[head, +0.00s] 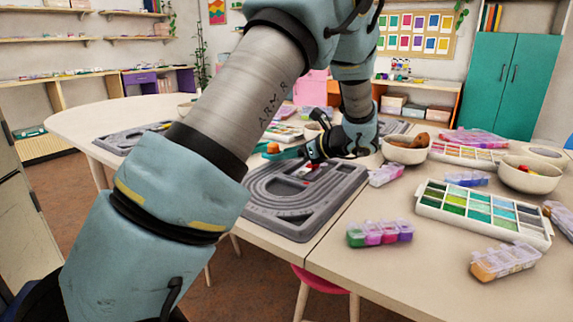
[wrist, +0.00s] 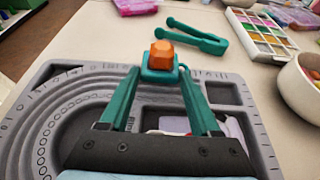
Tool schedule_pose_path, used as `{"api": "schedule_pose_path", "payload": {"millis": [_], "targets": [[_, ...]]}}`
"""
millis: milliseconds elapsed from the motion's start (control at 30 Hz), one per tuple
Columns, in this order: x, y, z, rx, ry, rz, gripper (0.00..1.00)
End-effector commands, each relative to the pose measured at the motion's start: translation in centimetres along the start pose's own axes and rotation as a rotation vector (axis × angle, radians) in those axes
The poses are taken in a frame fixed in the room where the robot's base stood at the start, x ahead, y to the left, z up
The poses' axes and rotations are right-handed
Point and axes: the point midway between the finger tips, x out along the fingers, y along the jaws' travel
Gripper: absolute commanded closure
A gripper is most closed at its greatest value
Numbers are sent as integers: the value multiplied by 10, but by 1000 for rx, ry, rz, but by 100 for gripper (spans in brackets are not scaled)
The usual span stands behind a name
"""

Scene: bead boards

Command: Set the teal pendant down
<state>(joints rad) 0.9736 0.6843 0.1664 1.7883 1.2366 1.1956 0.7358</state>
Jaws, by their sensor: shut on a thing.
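In the head view the orange piece (head: 273,148) shows at the end of my gripper (head: 279,153), near the far left of the grey bead board. The grey bead board (head: 290,222) lies below; I cannot tell how high the piece is above it.
Teal tweezers (wrist: 200,37) lie on the table beyond the board. A white and red item (wrist: 229,126) shows in a board compartment. A bowl (wrist: 300,85) and a bead palette (wrist: 262,32) stand to the right. Bead boxes (head: 380,234) crowd the right table.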

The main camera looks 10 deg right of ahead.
Motion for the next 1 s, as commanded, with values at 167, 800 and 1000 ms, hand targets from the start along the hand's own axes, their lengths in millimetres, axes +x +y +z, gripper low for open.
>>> {"api": "schedule_pose_path", "payload": {"millis": [167, 800, 1000], "targets": [[10, 1, -23, 3, 0, 2, 90], [11, 0, -27, 1, 0, 1, 8], [11, 0, -27, 1, 0, 1, 6]]}}
